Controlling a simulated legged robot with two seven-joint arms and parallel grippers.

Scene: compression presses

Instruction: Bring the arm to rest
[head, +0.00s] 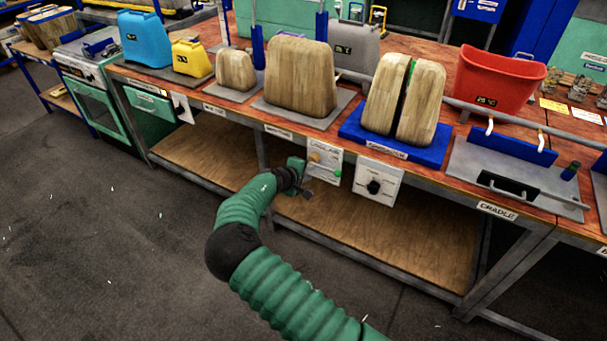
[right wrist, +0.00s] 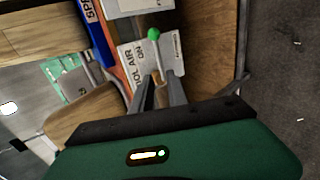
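My right gripper (head: 303,178), on a green ribbed arm, is at the front of the bench, close to a white "TOOL AIR" panel (head: 326,150). The panel has an orange knob and a lever with a green ball end (head: 337,173). In the right wrist view, the two grey fingers (right wrist: 160,88) stand apart, with the orange part between them in the picture. The green ball (right wrist: 154,33) shows beyond the fingertips. I cannot tell whether the fingers touch the panel's parts. No held object shows. My left gripper is not in view.
A white dial panel (head: 378,184) hangs right of the gripper. On the bench above stand wooden blocks (head: 300,75), a blue press base (head: 365,143), a red bin (head: 495,85) and a grey cradle (head: 500,178). A wooden lower shelf (head: 400,240) lies below. Floor at left is clear.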

